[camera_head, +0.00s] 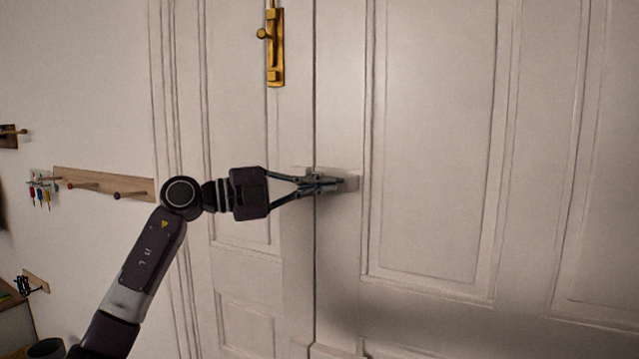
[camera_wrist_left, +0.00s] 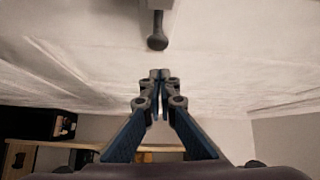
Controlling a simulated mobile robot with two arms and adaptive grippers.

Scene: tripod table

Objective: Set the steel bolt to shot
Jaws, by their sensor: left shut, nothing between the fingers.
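The steel bolt (camera_head: 351,183) is a small pale grey fitting on the white door, across the seam between the two door leaves. My left gripper (camera_head: 328,184) is in front of it and hides most of it in the head view. In the left wrist view, a dark round-ended knob (camera_wrist_left: 157,42) sticks out from a grey fitting just beyond my fingertips. The closed fingertips (camera_wrist_left: 159,74) are apart from the knob in that view, with nothing between them. The bolt's position is hidden. My right gripper is not in view.
A brass bolt (camera_head: 275,48) with a knob is mounted higher on the door, left of the seam. The door panels to the right are clear.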

